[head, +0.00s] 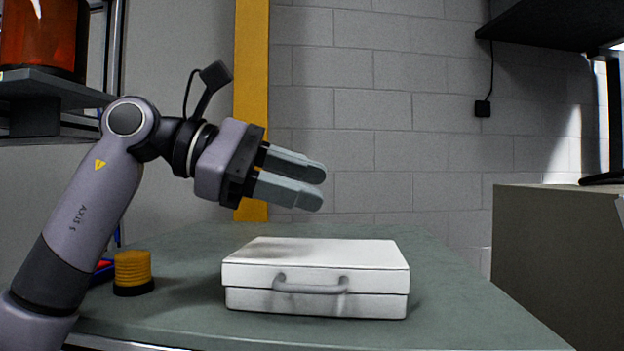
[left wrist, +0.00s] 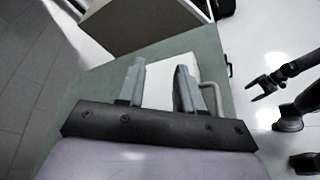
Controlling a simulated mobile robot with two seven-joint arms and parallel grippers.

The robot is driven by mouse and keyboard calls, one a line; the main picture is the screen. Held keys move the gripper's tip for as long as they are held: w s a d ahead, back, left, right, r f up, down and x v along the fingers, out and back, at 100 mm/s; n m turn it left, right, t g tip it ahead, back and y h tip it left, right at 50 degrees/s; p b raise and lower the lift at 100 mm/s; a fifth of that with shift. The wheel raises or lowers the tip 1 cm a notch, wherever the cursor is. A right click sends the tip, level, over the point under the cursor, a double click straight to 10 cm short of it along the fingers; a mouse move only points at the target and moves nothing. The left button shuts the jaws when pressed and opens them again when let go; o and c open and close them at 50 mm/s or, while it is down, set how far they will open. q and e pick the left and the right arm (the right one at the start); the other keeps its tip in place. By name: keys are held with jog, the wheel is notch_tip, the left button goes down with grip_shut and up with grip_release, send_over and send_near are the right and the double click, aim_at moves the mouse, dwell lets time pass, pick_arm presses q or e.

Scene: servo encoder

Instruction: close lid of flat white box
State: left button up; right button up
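The flat white box (head: 318,254) lies on the green-grey table with its grey handle (head: 311,285) facing me. Its lid looks down on the base, with a thin dark seam along the front. My left gripper (head: 318,186) is above the box, apart from it, with its two grey fingers spread and nothing between them. In the left wrist view the white box (left wrist: 160,85) shows between and behind the open fingers (left wrist: 160,70). My right gripper (left wrist: 251,90) shows small at the right of that view, away from the box, its two tips apart.
A stack of yellow discs on a black base (head: 133,272) stands at the left. A grey-brown cabinet (head: 560,260) stands at the right, and a shelf (head: 50,88) is at upper left.

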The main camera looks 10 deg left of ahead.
pick_arm(q)
jog(key=shift+w+d+f, duration=0.2)
jog(key=shift+d, duration=0.45)
grip_shut()
dwell(0.9)
grip_release()
jog(key=b+v, duration=0.1)
jog(key=v, duration=0.6)
dwell(0.4)
